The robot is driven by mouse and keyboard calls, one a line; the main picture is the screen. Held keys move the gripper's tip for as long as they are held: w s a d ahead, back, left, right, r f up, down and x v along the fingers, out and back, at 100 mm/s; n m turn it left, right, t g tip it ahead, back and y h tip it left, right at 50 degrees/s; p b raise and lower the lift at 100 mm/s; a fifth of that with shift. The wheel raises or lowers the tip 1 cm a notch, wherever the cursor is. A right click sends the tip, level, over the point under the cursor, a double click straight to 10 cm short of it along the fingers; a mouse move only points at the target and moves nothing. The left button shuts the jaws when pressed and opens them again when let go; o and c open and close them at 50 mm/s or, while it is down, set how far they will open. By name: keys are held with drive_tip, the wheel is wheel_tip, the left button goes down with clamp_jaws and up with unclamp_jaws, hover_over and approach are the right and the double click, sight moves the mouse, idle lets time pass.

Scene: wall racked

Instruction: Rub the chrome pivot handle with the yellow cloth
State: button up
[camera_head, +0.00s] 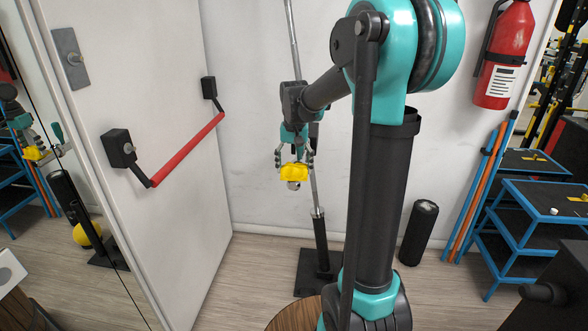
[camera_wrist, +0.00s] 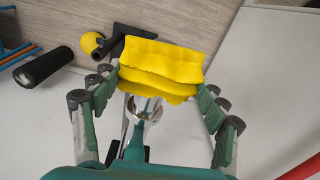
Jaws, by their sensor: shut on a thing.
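The yellow cloth (camera_head: 294,172) is bunched between the fingers of my gripper (camera_head: 294,160), in front of the white wall. In the wrist view the folded cloth (camera_wrist: 160,62) spans the space between the green finger pads of my gripper (camera_wrist: 157,98). A slim chrome bar (camera_head: 314,190) rises from a black sleeve on a floor plate, just beside the cloth. In the wrist view chrome metal (camera_wrist: 143,110) shows directly below the cloth and runs behind it. I cannot tell whether cloth and chrome touch, or which chrome part is the pivot handle.
A white door with a red push bar (camera_head: 188,149) stands at left. A black roller (camera_head: 418,232) stands on the floor, with blue-framed steps (camera_head: 545,200) and a fire extinguisher (camera_head: 505,55) at right. A yellow ball (camera_wrist: 93,42) lies by the black base plate (camera_head: 312,275).

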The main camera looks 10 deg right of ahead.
drive_tip(key=shift+w+d+f, duration=0.1)
drive_tip(key=shift+w+d, duration=0.2)
drive_tip(key=shift+w, duration=0.6)
drive_tip(key=shift+w+d, duration=0.3)
drive_tip(key=shift+w, duration=0.55)
drive_tip(key=shift+r, duration=0.5)
drive_tip(key=shift+w+d, duration=0.25)
drive_tip(key=shift+w, duration=0.45)
drive_tip(key=shift+s+a+f, duration=0.1)
drive_tip(key=shift+s+a, duration=0.25)
drive_tip(key=shift+s, duration=0.65)
drive_tip(key=shift+s+a+f, duration=0.1)
drive_tip(key=shift+s+a, duration=0.2)
drive_tip(key=shift+s, duration=0.65)
drive_tip(key=shift+s+a+f, duration=0.1)
drive_tip(key=shift+s+a, duration=0.25)
drive_tip(key=shift+s, duration=0.65)
